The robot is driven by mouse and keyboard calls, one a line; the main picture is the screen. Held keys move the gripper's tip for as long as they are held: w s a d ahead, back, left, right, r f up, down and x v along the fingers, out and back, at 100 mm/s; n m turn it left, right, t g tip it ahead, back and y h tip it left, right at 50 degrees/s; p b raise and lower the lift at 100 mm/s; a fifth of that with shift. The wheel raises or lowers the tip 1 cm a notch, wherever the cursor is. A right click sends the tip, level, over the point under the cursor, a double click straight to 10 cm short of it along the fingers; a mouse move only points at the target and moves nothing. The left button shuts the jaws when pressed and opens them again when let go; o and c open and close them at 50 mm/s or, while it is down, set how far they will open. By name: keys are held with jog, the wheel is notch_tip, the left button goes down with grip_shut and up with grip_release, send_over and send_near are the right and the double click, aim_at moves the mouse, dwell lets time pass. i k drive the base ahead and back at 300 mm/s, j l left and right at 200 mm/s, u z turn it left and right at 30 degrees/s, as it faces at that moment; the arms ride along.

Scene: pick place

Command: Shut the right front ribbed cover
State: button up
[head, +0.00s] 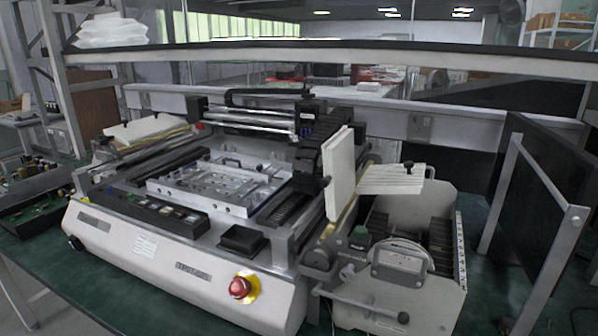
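The machine (190,255) stands on a green bench. On its right side, a cream cover panel (340,172) stands upright, edge toward me, with a small dark knob at its left edge. I take it as the right front ribbed cover, standing open; its ribs are hard to make out from this angle. Just behind and right of it, a second cream ribbed cover (392,180) lies nearly flat, with a dark knob at its right end. My gripper is not in view.
A red emergency button (240,287) sits on the machine's front. A metal handwheel unit (400,262) is below the covers. A dark framed panel (535,205) stands at the right. Another cream cover (148,130) lies on the left side. A rail crosses behind.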

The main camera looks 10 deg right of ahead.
aim_at(338, 181)
jog(key=i+j, duration=0.1)
jog(key=j, duration=1.15)
jog(key=i+j, duration=0.15)
jog(key=j, duration=0.5)
jog(key=i+j, duration=0.1)
jog(key=j, duration=0.5)
jog(key=j+z, duration=0.1)
jog(key=z, duration=0.3)
jog(key=j+z, duration=0.1)
jog(key=z, duration=0.3)
jog(key=j+z, duration=0.1)
jog(key=z, duration=0.7)
jog(key=k+l+u, duration=0.1)
jog(key=u, duration=0.3)
jog(key=i+j, duration=0.15)
jog(key=i, duration=0.3)
jog(key=i+j, duration=0.2)
jog(key=i, duration=0.3)
